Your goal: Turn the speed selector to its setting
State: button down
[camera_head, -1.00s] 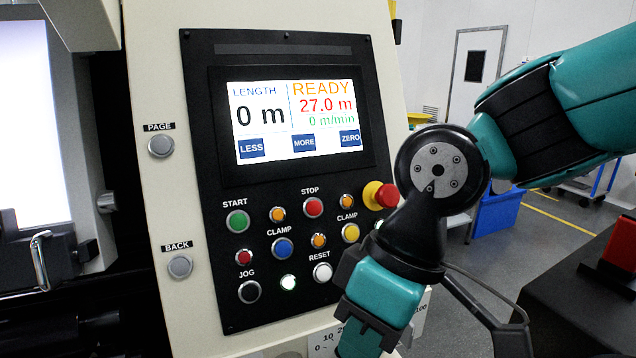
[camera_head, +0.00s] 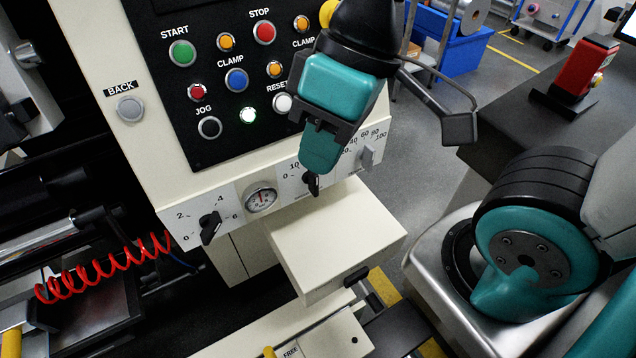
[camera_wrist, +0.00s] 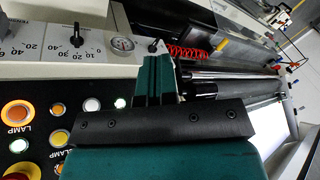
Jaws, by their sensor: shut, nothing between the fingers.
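The row of controls along the machine's lower front edge has a black knob (camera_head: 210,226) on a plate marked 0 to 6 at the left. A second black knob (camera_head: 311,184) sits in the middle on a plate starting at 0 and 10. A grey handle (camera_head: 367,158) stands at the right by a scale reaching 100. I cannot read which one is the speed selector. My gripper (camera_head: 318,168) is shut and empty, overlapping the middle plate in the head view. In the wrist view my fingertips (camera_wrist: 155,56) appear just below the left knob (camera_wrist: 153,45); the middle knob (camera_wrist: 77,40) is clear of them.
A round gauge (camera_head: 261,199) sits between the left and middle knobs. A cream box (camera_head: 335,240) juts out below them. The button panel (camera_head: 215,155) is above. A red coiled hose (camera_head: 105,272) hangs at the left.

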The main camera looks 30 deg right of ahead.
aim_at(309, 178)
jog(key=k, duration=1.25)
jog(key=z, duration=0.2)
jog(key=i, duration=0.65)
jog(key=z, duration=0.35)
